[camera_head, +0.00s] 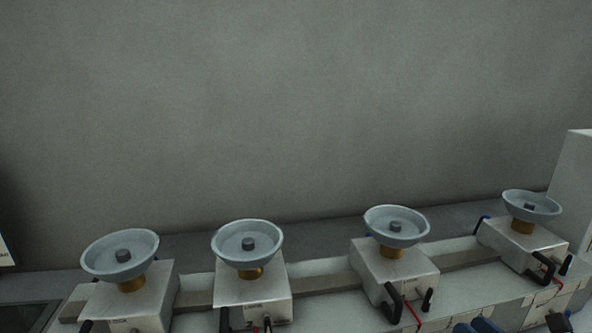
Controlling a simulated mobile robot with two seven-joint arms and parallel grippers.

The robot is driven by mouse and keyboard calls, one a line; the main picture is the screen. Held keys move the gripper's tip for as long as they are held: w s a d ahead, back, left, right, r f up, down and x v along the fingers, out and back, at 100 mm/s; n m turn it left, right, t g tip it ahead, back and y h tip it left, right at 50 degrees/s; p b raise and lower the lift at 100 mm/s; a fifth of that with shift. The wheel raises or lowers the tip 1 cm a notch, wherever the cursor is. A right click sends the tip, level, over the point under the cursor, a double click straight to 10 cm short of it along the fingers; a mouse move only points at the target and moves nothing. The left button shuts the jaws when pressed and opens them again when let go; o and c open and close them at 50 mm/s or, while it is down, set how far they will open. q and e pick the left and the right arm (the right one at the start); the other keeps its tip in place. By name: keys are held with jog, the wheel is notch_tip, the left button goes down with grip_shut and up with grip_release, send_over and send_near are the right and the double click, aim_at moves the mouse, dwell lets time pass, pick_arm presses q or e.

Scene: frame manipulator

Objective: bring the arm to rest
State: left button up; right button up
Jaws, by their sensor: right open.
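Only a small part of my right gripper (478,326) shows, as dark blue rounded parts at the bottom edge, right of centre. It is open, and I see nothing held in it. It appears in front of the row of white machines and apart from them. The rest of it is cut off by the frame. My left gripper and arm are not in view.
Several white box machines stand in a row, each with a grey bowl on a brass neck, like the left one (120,255) and the right one (531,205). Black handles (393,301) stick out in front. A grey wall (290,100) is behind. A white block (573,180) stands far right.

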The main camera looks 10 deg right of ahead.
notch_tip(320, 180, down, 13)
jog(key=s+d+m+g+h, duration=0.1)
jog(key=m+h, duration=0.2)
jog(key=m, duration=1.1)
jog(key=s+d+m+g+h, duration=0.15)
jog(key=m+h, duration=0.25)
jog(key=m, duration=1)
jog(key=s+a+f+m+g+y, duration=0.2)
jog(key=s+a+f+m+g, duration=0.1)
jog(key=s+a+f+m, duration=0.4)
notch_tip(320, 180, down, 5)
jog(key=a, duration=0.2)
jog(key=shift+a+r, duration=0.2)
jog(key=shift+a, duration=0.2)
jog(key=shift+s, duration=0.1)
